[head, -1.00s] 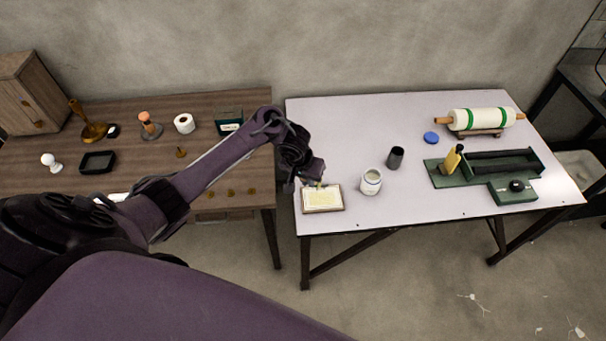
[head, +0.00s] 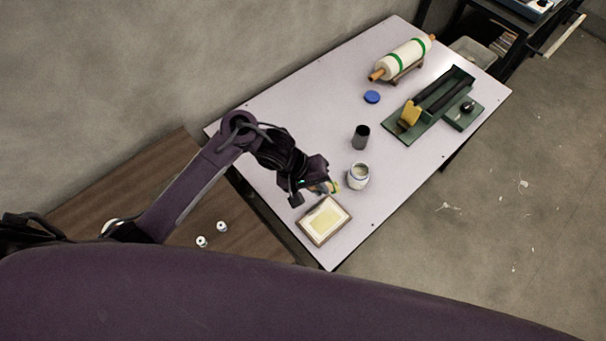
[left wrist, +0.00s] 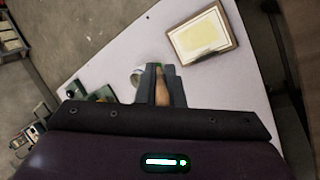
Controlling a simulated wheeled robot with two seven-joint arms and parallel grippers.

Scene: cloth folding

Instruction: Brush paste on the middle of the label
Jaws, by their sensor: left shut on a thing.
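The label (head: 324,221) lies in a shallow wooden-edged tray (head: 305,235) near the table's front left corner. Its middle is yellowish with a pale border. It also shows at the upper right of the left wrist view (left wrist: 205,37). My left gripper (head: 328,187) is just behind the tray, beside an open white jar (head: 358,177). In the left wrist view my left gripper (left wrist: 160,72) is shut on a brush with a wooden handle (left wrist: 161,88). The brush tip is mostly hidden between the fingers and the jar. My right gripper is not in view.
A dark cup (head: 361,137) and a blue lid (head: 372,97) stand behind the jar. A green tray (head: 402,132) with a yellow-topped tool and a white roller (head: 403,59) are farther back. The pale table's (head: 285,105) back left part is clear.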

